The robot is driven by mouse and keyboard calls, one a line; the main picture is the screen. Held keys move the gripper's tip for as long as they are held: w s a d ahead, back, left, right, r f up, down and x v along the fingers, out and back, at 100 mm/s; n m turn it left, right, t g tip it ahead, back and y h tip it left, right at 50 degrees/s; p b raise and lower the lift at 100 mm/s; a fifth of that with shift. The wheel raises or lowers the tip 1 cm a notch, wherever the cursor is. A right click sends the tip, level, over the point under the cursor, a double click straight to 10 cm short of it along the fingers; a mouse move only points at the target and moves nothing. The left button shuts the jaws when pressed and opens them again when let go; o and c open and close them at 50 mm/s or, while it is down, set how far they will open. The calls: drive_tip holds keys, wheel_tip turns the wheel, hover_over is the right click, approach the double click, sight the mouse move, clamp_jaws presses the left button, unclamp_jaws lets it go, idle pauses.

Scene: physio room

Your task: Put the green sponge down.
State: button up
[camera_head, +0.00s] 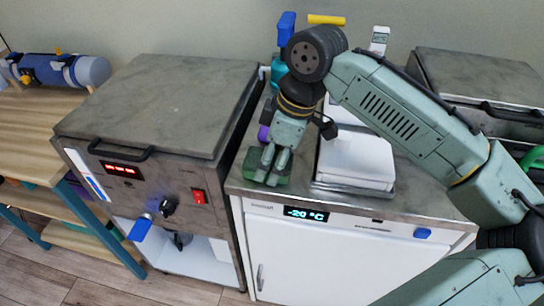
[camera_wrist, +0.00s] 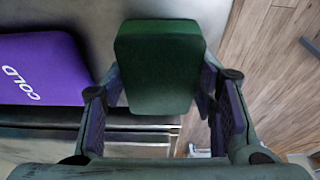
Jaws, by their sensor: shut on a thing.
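The green sponge (camera_head: 252,164) is between the fingers of my gripper (camera_head: 270,172), at the front left corner of the white freezer's grey top (camera_head: 236,184). In the wrist view the sponge (camera_wrist: 158,68) is a dark green rounded block. My gripper (camera_wrist: 160,88) is shut on it, with one finger at each side. I cannot tell whether the sponge's underside touches the top. The fingers hide part of it in the head view.
A purple cold pack (camera_wrist: 40,68) lies close by; in the head view it (camera_head: 263,133) is behind my gripper. White containers on a tray (camera_head: 354,165) stand to the right. A teal spray bottle (camera_head: 279,68) is behind. A grey-topped heater cabinet (camera_head: 165,100) stands left, across a gap.

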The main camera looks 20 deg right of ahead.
drive_tip(key=o, duration=1.3)
drive_tip(key=shift+r, duration=0.1)
drive_tip(key=b+v, duration=0.1)
drive_tip(key=v, duration=1.1)
drive_tip(key=shift+d+r, duration=0.1)
drive_tip(key=shift+s, duration=0.1)
